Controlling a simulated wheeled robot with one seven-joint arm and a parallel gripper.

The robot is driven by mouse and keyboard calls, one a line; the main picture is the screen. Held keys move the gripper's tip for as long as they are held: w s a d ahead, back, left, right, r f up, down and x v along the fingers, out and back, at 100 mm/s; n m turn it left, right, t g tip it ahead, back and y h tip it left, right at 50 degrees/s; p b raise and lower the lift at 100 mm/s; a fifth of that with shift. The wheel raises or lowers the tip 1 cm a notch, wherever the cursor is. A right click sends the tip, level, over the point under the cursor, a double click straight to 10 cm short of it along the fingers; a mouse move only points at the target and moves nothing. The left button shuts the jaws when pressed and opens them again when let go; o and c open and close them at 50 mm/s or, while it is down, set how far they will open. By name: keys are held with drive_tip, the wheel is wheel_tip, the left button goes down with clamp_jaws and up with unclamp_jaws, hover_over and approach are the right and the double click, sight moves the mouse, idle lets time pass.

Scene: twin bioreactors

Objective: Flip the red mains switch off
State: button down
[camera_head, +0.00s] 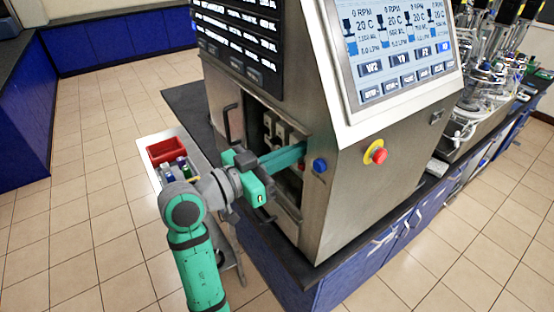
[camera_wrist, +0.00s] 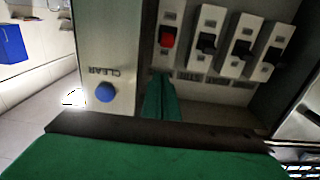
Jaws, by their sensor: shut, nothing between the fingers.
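The red mains switch (camera_wrist: 167,37) sits at the left end of a row of switches in the wrist view, in a white plate on a recessed panel. My gripper (camera_wrist: 160,80) is shut and empty; its green fingers point at the panel, and their tips appear just below the red switch in that picture. I cannot tell whether they touch the panel.
Black switches (camera_wrist: 207,42) stand right of the red one. A blue CLEAR button (camera_wrist: 105,92) is on the cabinet face beside the recess; a red emergency stop (camera_head: 376,153) is farther right. A red bin (camera_head: 166,150) stands on a side cart at left.

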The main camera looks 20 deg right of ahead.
sight(304, 167)
wheel_tip(304, 167, down, 4)
drive_tip(key=shift+a, duration=0.15)
idle(0.4)
